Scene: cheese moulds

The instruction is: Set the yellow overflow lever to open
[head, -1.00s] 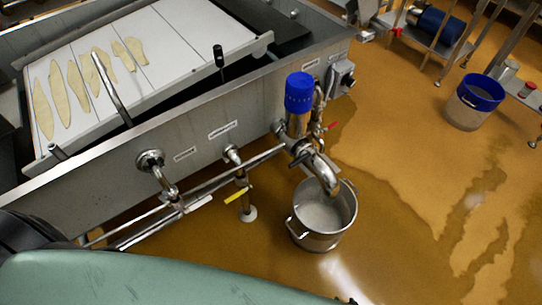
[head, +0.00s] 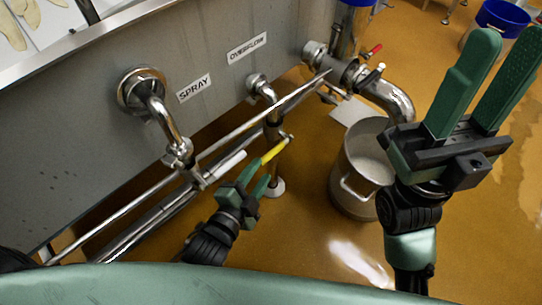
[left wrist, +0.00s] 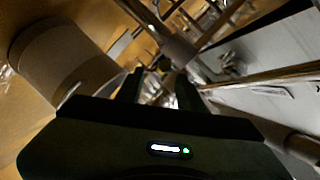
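The yellow overflow lever (head: 273,152) is on the vertical overflow pipe (head: 271,131), below the OVERFLOW label (head: 247,47). It slants down and left from its pivot. My left gripper (head: 254,174) is at the lever's lower end, fingers apart; I cannot tell whether they touch it. In the left wrist view, my left gripper (left wrist: 161,80) also shows its fingers apart, with blurred pipework beyond; the lever is not clear there. My right gripper (head: 490,70) is raised at the right, open and empty.
A metal pot (head: 352,188) stands under the large outlet pipe (head: 388,97), right of the lever. The spray pipe (head: 160,115) and long rails (head: 150,206) run along the tank wall (head: 75,140). A small red-handled valve (head: 372,51) sits near the outlet.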

